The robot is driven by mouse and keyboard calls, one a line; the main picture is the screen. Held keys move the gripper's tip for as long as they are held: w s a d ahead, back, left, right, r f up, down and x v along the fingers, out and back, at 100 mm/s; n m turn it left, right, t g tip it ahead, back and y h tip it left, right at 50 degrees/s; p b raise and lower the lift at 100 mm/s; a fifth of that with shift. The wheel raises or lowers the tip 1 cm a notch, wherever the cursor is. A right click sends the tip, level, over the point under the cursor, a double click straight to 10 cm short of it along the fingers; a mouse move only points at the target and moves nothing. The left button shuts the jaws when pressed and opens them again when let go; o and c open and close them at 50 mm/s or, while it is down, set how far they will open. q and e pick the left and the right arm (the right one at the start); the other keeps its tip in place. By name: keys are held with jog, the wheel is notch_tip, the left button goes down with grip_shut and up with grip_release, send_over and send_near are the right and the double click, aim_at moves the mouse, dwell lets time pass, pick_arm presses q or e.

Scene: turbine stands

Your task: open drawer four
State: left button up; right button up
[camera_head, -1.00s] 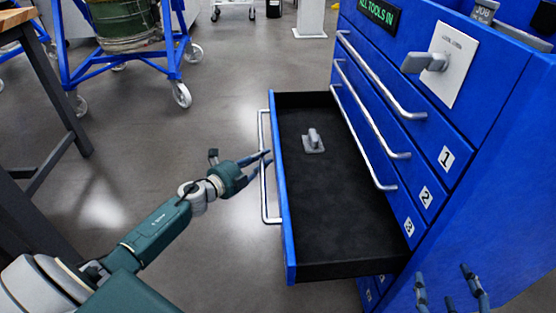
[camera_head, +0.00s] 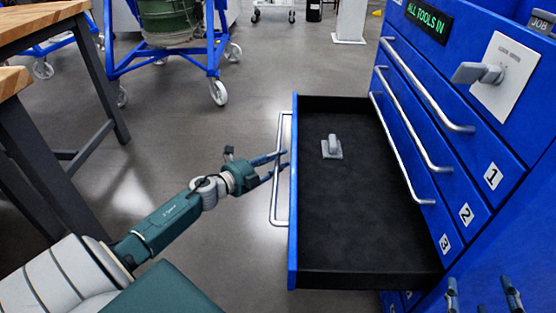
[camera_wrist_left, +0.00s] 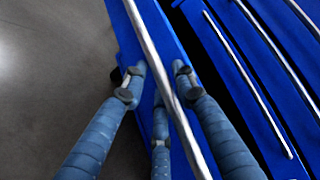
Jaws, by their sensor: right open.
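The open drawer (camera_head: 350,225) sticks out from the blue cabinet below drawer three; its own number label is hidden. Its black-lined inside shows, with a small grey piece (camera_head: 332,148) on its floor. Its silver handle (camera_head: 277,205) runs along the blue front. My left gripper (camera_head: 279,168) is at this handle. In the left wrist view its fingers (camera_wrist_left: 158,82) stand apart on both sides of the handle (camera_wrist_left: 165,70), seemingly without clamping it. My right gripper (camera_head: 483,295) is open at the bottom right, in front of the cabinet side, holding nothing visible.
Drawers labelled 1 (camera_head: 492,176), 2 (camera_head: 466,214) and 3 (camera_head: 445,244) are shut. A grey latch (camera_head: 478,73) sticks out of the cabinet. A wooden-topped table (camera_head: 40,20) stands left, a blue wheeled stand (camera_head: 165,60) behind. The floor between is clear.

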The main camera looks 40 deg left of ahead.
pick_arm(q)
jog(key=v, duration=1.2)
jog(key=shift+f, duration=0.1)
dwell(0.4)
